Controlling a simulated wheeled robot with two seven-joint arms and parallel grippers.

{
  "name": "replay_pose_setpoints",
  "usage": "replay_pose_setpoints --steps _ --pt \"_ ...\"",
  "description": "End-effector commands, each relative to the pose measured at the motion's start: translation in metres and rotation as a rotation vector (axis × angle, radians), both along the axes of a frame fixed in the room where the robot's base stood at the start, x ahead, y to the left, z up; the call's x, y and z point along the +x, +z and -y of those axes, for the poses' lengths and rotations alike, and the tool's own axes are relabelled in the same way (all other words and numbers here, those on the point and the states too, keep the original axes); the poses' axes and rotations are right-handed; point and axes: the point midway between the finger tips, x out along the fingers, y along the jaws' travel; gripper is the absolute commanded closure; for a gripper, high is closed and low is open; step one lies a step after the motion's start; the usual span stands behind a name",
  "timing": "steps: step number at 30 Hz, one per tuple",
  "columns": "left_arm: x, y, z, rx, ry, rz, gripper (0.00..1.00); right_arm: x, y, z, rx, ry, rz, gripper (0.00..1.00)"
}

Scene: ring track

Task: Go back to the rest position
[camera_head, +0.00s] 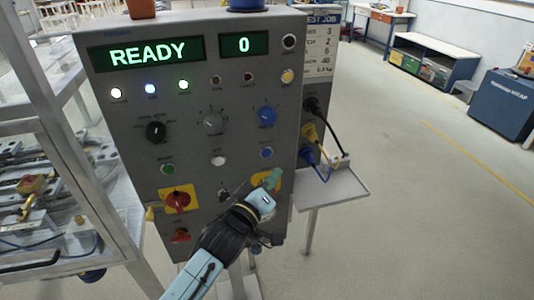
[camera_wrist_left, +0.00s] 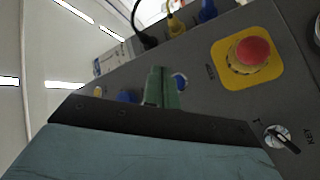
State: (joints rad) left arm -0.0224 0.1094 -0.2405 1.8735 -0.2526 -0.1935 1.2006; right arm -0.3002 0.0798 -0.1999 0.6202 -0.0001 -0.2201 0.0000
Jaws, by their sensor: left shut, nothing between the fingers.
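My left gripper (camera_head: 273,179) is in front of the lower right part of a grey control panel (camera_head: 215,90). Its green fingers are together and hold nothing; they also show in the left wrist view (camera_wrist_left: 162,85). In the head view the gripper covers most of a yellow plate (camera_head: 257,180). The left wrist view shows a red mushroom button (camera_wrist_left: 252,53) on a yellow plate, to the right of the fingers and apart from them in the picture. I cannot tell how far the fingertips are from the panel. My right gripper is not in view.
The panel display (camera_head: 150,53) reads READY, with 0 beside it. Open floor (camera_head: 420,220) lies beyond.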

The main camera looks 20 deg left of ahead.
Motion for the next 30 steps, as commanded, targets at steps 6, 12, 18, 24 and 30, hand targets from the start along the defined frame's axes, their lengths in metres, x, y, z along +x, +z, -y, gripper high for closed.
replay_pose_setpoints --steps 6,12,18,24,30 --pt "0.0 0.0 0.0 0.0 0.0 0.0 1.0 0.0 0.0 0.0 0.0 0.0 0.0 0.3" --pt "0.0 -0.004 0.0 0.005 0.0 -0.007 1.0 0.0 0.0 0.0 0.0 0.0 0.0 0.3" --pt "-0.005 -0.085 -0.006 0.116 0.012 -0.14 1.0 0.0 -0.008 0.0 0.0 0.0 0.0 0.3" --pt "-0.043 -0.232 -0.02 0.339 -0.007 -0.389 1.0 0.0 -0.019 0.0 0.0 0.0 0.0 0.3" --pt "-0.117 -0.365 -0.038 0.549 -0.083 -0.635 1.0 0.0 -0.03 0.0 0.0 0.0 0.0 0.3"
